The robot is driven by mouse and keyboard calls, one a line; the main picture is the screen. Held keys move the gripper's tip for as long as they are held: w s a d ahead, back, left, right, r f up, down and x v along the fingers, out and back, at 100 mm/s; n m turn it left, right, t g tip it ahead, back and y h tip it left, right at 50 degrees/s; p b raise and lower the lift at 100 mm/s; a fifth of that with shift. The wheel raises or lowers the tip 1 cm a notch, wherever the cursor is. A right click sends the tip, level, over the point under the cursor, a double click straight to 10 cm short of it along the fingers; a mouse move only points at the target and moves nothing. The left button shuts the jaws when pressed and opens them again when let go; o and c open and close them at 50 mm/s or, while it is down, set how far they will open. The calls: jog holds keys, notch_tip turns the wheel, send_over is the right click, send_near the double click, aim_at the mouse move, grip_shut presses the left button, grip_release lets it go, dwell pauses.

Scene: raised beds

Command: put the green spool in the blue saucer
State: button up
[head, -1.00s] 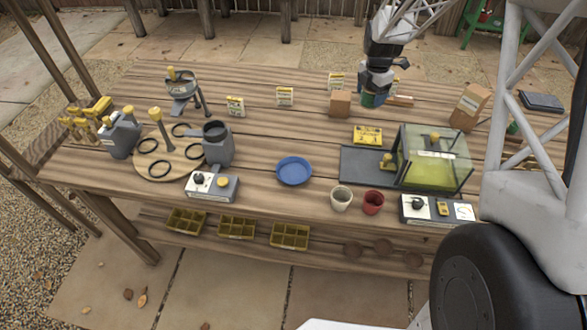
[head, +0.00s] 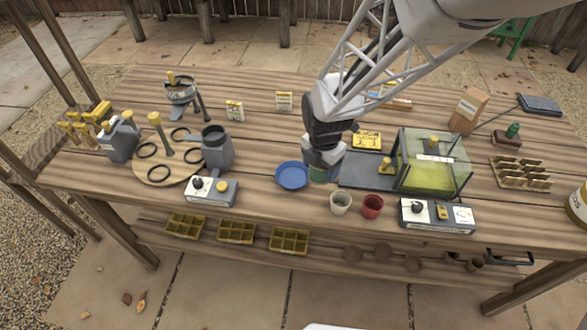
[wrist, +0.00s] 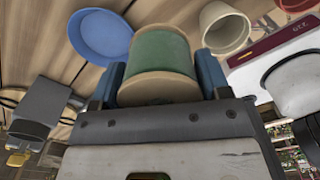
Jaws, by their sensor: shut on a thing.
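My gripper (head: 320,168) is shut on the green spool (wrist: 160,58); in the wrist view the spool sits between the two blue-grey fingers, with its tan flanges showing. In the head view only a bit of the spool (head: 318,175) shows below the gripper, the rest being hidden by it. The blue saucer (head: 293,175) lies on the wooden table just left of the gripper and looks empty. It also shows in the wrist view (wrist: 97,38), up and left of the spool. The spool is beside the saucer, not over its middle; its height above the table is hard to tell.
A cream pot (head: 340,203) and a red pot (head: 372,206) stand in front of the gripper. A clear-walled box with yellow-green contents (head: 432,172) is to the right. A grey control box (head: 210,190) and a grey jug (head: 217,150) are left of the saucer.

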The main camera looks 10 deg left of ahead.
jog(key=s+f+n, duration=0.1)
jog(key=s+f, duration=0.1)
jog(key=s, duration=0.8)
jog(key=shift+s+a, duration=0.15)
jog(key=shift+a, duration=0.25)
send_over(293, 178)
jog(key=shift+f, duration=0.7)
jog(key=shift+f, duration=1.75)
jog(key=shift+f, duration=0.15)
jog(key=o, duration=0.9)
